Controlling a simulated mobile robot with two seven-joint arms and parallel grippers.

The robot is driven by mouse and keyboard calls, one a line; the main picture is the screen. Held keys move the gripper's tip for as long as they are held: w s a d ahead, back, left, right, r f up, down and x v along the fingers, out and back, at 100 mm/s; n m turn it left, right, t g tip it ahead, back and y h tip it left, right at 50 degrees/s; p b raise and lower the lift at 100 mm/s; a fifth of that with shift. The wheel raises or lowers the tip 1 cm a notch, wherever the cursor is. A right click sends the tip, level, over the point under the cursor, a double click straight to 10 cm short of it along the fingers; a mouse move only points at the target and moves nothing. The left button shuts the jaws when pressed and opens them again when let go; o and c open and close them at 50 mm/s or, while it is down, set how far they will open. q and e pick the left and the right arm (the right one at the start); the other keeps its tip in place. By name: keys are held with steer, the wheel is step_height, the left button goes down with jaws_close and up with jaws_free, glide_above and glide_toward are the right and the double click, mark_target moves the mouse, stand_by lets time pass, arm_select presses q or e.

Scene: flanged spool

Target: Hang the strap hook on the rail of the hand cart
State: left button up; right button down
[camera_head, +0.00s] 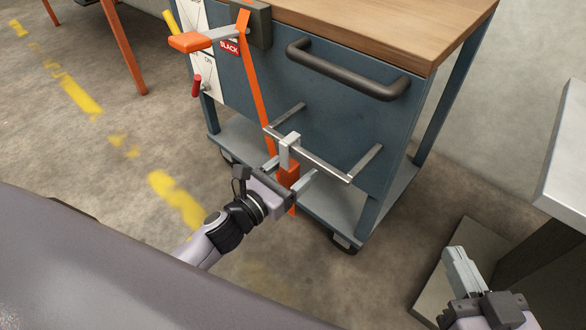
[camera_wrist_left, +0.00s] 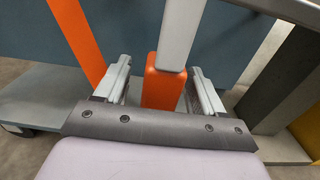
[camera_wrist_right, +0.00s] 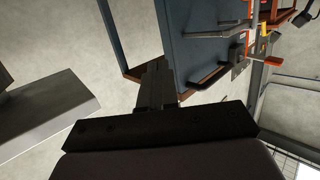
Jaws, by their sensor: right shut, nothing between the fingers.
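The strap hook has a grey metal hook (camera_head: 289,150) and an orange block (camera_head: 288,176) below it. In the head view the grey hook overlaps the cart's silver rail (camera_head: 325,166) and appears to hook over its top. My left gripper (camera_head: 290,172) is open, its fingers on either side of the orange block. The left wrist view shows the orange block (camera_wrist_left: 164,88) between the fingers with small gaps, and the grey shank (camera_wrist_left: 176,35) rising out of frame. The orange strap (camera_head: 257,85) runs down the panel. My right gripper (camera_head: 455,258) is shut and empty, away from the cart.
The hand cart has a blue panel (camera_head: 345,120), a black handle (camera_head: 350,75) above the rail, and a wooden top (camera_head: 390,20). An orange-handled lever (camera_head: 190,41) sticks out at upper left. A grey-topped table (camera_head: 568,160) stands right. Floor shows left of the cart.

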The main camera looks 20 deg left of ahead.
mark_target(284, 178)
arm_select(q)
steer(key=shift+s+a, duration=0.15)
steer(key=shift+s, duration=0.35)
steer(key=p+v, duration=0.1)
steer(key=v, duration=0.3)
steer(key=shift+s, duration=0.15)
steer(key=shift+v, duration=0.9)
arm_select(e)
steer(key=shift+w+a+f+g, duration=0.15)
steer(key=shift+a+f+g, duration=0.05)
steer(key=shift+a+g, duration=0.1)
arm_select(q)
steer(key=shift+a, duration=0.1)
